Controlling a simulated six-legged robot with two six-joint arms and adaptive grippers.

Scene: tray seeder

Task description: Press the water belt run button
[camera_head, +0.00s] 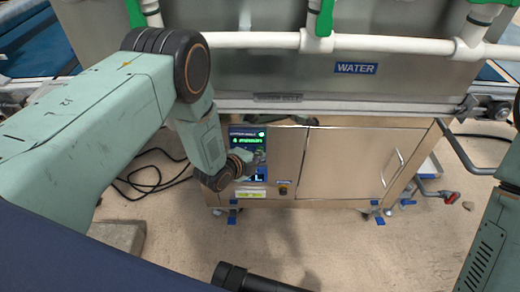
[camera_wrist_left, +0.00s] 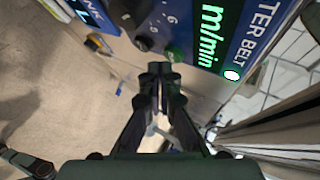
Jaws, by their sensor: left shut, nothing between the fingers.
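The water belt control panel (camera_head: 234,132) is a dark blue plate on the steel cabinet front, with a green lit display (camera_head: 246,142). In the left wrist view its display (camera_wrist_left: 212,35) reads "m/min" beside a "TER BELT" label (camera_wrist_left: 262,28), with a bright round lamp (camera_wrist_left: 232,75). A dark round knob (camera_wrist_left: 148,38) with scale numbers sits beside the display. My left gripper (camera_wrist_left: 160,72) is shut and empty, its tips near the panel's controls; contact cannot be told. In the head view my left wrist covers part of the panel.
The steel cabinet door (camera_head: 345,160) is right of the panel. A yellow-and-black switch (camera_head: 283,188) sits low on the cabinet. Black cable (camera_head: 150,182) lies on the floor. Floor ahead of the cabinet is mostly free.

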